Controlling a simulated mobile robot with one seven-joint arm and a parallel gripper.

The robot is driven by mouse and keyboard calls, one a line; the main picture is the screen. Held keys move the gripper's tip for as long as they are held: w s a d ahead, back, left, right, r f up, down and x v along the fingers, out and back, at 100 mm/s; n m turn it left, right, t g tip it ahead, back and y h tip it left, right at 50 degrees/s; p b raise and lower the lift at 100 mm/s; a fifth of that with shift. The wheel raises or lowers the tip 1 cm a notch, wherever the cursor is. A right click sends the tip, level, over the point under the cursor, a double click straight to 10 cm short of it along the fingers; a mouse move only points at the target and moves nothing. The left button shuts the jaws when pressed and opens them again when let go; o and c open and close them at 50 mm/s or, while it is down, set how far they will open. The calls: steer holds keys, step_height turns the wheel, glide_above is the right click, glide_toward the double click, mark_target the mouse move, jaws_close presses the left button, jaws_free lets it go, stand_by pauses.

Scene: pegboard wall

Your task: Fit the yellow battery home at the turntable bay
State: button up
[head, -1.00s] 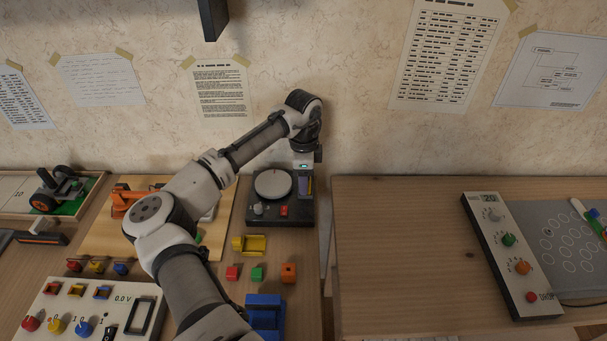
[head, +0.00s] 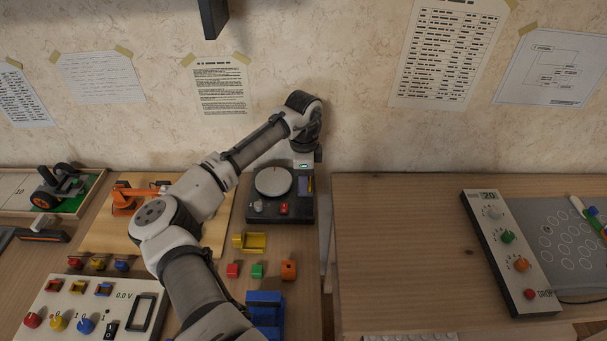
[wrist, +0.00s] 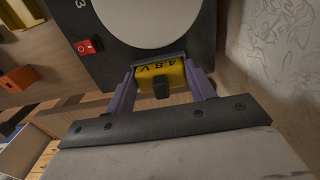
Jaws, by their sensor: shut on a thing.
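The turntable (head: 273,182), a white disc on a dark base, stands at the back right of the left bench; its disc also shows in the wrist view (wrist: 150,15). My gripper (wrist: 160,82), with purple fingers, is shut on the yellow battery (wrist: 160,71), marked 4.8 V. The battery is at the edge of the dark base, its far end at a dark-rimmed opening. A dark block on its near face hides part of it. I cannot tell how deep it sits. In the head view my gripper (head: 305,185) is at the base's right side and the battery is not clearly visible.
A red switch (wrist: 88,46) is on the turntable base. A yellow holder (head: 250,243), small red, green and orange blocks and a blue tray (head: 265,312) lie in front. The wall is close behind. A gap separates the benches; the right bench (head: 400,240) is mostly clear.

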steer(key=o, duration=1.5)
steer(key=shift+r, duration=0.1)
steer(key=shift+r+p, duration=3)
steer(key=shift+r, duration=0.45)
